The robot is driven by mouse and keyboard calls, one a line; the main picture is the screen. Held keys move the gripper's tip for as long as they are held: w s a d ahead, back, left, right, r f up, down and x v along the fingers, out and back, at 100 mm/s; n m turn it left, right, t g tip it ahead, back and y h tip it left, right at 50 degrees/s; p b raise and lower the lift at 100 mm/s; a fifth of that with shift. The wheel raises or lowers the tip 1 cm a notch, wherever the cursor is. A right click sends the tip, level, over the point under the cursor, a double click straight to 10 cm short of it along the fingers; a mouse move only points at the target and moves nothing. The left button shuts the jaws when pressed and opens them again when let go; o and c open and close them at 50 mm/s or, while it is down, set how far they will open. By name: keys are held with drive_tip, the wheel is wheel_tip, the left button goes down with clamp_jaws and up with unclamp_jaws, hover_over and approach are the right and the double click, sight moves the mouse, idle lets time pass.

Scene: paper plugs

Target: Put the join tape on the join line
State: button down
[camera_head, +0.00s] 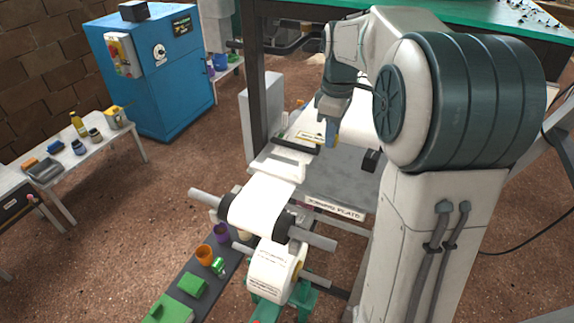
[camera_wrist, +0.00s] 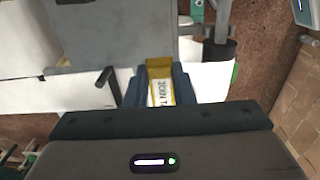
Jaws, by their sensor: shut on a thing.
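My gripper (camera_head: 331,128) is over the back of the grey joining plate (camera_head: 335,181). In the wrist view my gripper (camera_wrist: 160,88) is shut on the join tape (camera_wrist: 161,92), a white piece with yellow edges and partly readable lettering. The fingers stand on either side of it, and its lower end is hidden by the gripper body. White paper (camera_head: 262,200) runs over a roller at the plate's front. White paper (camera_wrist: 212,78) also lies beyond the fingers in the wrist view. I cannot make out the join line.
A blue cabinet (camera_head: 155,75) and a side table (camera_head: 85,150) with bottles and pots stand at left. A long dark bench (camera_head: 190,270) with green blocks and cups is in front.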

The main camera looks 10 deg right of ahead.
wheel_tip(320, 180, down, 4)
drive_tip(key=b, duration=0.3)
drive_tip(key=p, duration=0.2)
approach(299, 156)
drive_tip(key=s, duration=0.1)
drive_tip(key=s+f, duration=0.2)
drive_tip(key=shift+s+a+f, duration=0.15)
drive_tip(key=shift+s+a, duration=0.25)
drive_tip(key=shift+f, duration=2.1)
drive_tip(key=shift+f, duration=0.2)
drive_tip(key=c, duration=1.2)
unclamp_jaws()
drive_tip(key=shift+c, duration=0.2)
drive_tip(key=shift+r, duration=0.2)
